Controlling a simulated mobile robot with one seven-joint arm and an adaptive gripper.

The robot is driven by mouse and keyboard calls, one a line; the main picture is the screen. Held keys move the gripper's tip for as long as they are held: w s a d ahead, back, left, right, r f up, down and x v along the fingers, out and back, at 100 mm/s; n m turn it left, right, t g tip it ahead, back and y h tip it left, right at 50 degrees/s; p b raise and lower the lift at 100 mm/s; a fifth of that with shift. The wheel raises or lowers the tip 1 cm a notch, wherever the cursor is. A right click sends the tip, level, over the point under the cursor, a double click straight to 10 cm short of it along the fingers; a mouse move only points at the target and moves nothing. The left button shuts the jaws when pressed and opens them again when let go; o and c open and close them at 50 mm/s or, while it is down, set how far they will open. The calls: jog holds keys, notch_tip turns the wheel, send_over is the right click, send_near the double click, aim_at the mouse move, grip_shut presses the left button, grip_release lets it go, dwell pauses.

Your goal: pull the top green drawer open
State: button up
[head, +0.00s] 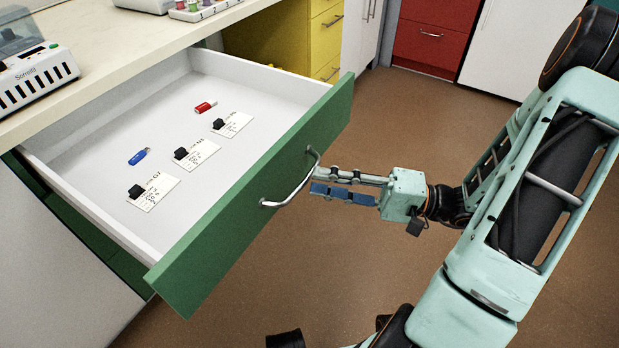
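The top green drawer (252,210) is pulled far out from under the bench, with its white inside showing. Its curved metal handle (290,195) is on the green front. My gripper (313,181) points left at the handle, its fingertips at the upper part of the bar. The two fingers, one grey and one blue, lie nearly parallel with a narrow gap. Whether they pinch the bar or only stand beside it is not clear.
In the drawer lie a blue stick (139,156), a red stick (206,107) and labelled cards with black clips (196,154). A white Sorvell-like device (38,78) stands on the bench (120,45). Yellow drawers (326,30) stand behind.

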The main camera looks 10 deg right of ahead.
jog(key=v, duration=0.8)
